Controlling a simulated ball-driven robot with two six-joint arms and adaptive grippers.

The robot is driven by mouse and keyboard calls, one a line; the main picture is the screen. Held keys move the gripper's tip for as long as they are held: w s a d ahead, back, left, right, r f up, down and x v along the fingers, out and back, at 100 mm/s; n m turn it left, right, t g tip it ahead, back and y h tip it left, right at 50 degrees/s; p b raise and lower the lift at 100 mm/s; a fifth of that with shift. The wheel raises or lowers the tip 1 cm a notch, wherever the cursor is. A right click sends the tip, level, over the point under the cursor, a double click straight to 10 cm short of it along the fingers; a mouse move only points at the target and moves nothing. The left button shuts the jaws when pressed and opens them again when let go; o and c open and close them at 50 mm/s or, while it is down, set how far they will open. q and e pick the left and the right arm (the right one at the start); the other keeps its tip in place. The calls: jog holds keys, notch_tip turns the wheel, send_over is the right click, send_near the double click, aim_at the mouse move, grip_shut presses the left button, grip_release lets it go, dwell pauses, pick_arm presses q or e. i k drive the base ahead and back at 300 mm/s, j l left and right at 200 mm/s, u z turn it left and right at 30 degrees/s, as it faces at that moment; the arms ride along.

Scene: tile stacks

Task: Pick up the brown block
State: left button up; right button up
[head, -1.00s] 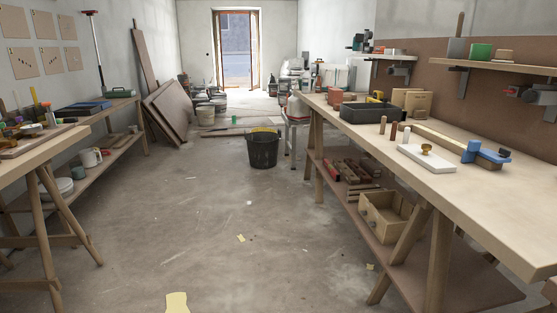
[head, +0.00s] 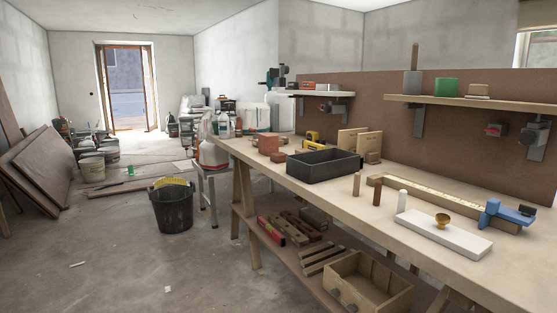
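Several brown pieces on the right workbench (head: 330,200) could be the brown block, and I cannot tell which one is meant. A small brown block (head: 277,157) lies left of a black tray (head: 322,168), close to a reddish-brown block (head: 268,144). Another brown block (head: 372,157) sits behind the tray's right end. Two slim brown upright pieces (head: 357,184) and (head: 377,192) stand right of the tray. Neither of my grippers shows in the head view.
A white slab (head: 440,238) with a gold cup, a blue clamp (head: 503,213) and a long wooden strip occupy the bench's right part. A drawer box (head: 368,285) and several wood pieces lie on the lower shelf. A black bucket (head: 172,208) stands on the floor, with clear floor in front.

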aim_at(280, 158)
jog(key=i+j, duration=0.25)
jog(key=i, duration=0.25)
jog(key=i+j+u, duration=0.1)
jog(key=i, duration=0.4)
jog(key=j, duration=0.15)
